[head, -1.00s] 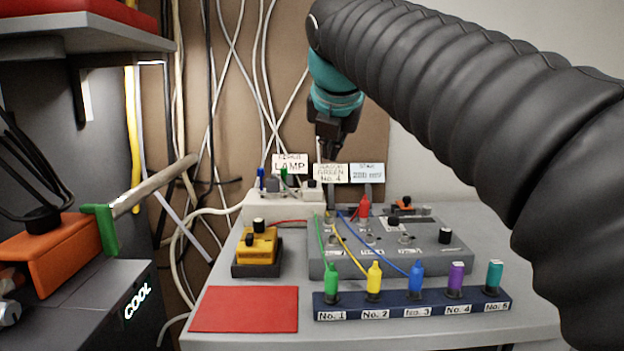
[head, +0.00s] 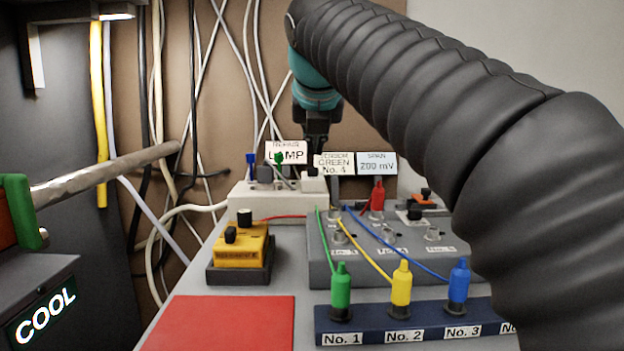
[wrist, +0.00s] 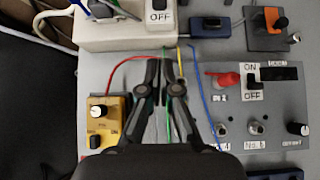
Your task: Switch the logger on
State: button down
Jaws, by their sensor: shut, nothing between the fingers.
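A grey instrument box, which I take to be the logger (head: 320,268), stands on the table with sockets along its front. In the wrist view the box (wrist: 290,105) carries a small black switch (wrist: 254,82) between an ON and an OFF mark, beside a dark display (wrist: 280,74). The switch's position is too small to tell. A red plug (head: 377,197) stands left of the switch. My gripper (head: 317,148) is shut and empty, pointing down above the back of the table. In the wrist view my gripper (wrist: 164,66) is left of the switch, not touching it.
A white power strip (head: 240,203) with plugs and an OFF-marked switch stands behind. A yellow box (head: 240,252) sits left, a red mat (head: 220,322) in front. A blue rack (head: 370,330) holds coloured plugs with wires. Label cards (head: 376,163) stand at the back.

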dwell(0.3)
jog(key=b, duration=0.2)
send_near(312, 174)
jog(key=x, duration=0.5)
jog(key=shift+d+f, duration=0.1)
jog(key=shift+f, duration=0.55)
jog(key=shift+w, duration=0.45)
jog(key=shift+w+r, duration=0.1)
